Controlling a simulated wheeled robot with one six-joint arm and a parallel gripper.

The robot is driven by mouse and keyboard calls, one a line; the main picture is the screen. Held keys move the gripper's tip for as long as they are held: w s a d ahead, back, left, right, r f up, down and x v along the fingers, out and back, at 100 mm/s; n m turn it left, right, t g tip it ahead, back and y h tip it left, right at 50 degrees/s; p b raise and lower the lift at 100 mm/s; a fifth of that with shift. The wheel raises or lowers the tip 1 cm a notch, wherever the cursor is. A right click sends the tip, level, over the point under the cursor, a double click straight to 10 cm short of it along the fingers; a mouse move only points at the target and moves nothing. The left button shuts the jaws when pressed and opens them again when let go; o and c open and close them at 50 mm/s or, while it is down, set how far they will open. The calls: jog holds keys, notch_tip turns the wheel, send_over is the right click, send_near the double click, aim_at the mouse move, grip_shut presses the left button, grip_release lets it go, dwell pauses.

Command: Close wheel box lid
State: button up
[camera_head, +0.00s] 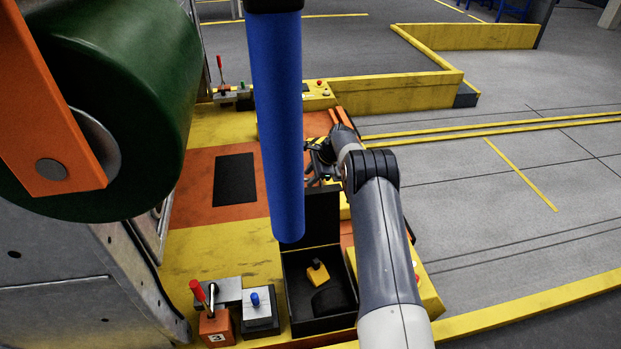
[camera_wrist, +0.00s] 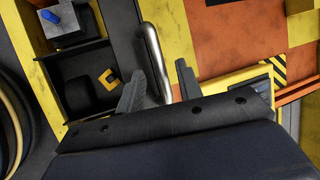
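The wheel box (camera_head: 293,299) is an open black box at bottom centre of the head view, with a yellow-and-black object (camera_head: 317,272) inside. Its black lid (camera_head: 323,217) stands raised at the box's far side, partly hidden by a blue cylinder. In the wrist view the open box (camera_wrist: 62,72) is at upper left, with the dark lid (camera_wrist: 124,35) beside it. A curved metal handle (camera_wrist: 154,52) runs along the lid's edge. My gripper (camera_wrist: 160,86) is open, its two fingers apart on either side of the handle's lower part in the picture. I cannot tell contact. My gripper (camera_head: 316,160) is small and dark in the head view.
A blue cylinder (camera_head: 277,120) hangs down the middle of the head view. A green roller (camera_head: 120,100) fills the upper left. A red lever (camera_head: 200,292) and a blue-knobbed control (camera_head: 258,304) stand left of the box. Open grey floor (camera_head: 480,220) lies to the right.

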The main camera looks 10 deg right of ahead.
jog(key=shift+w+a+f, duration=0.1)
jog(key=shift+f, duration=0.05)
grip_shut()
dwell(0.4)
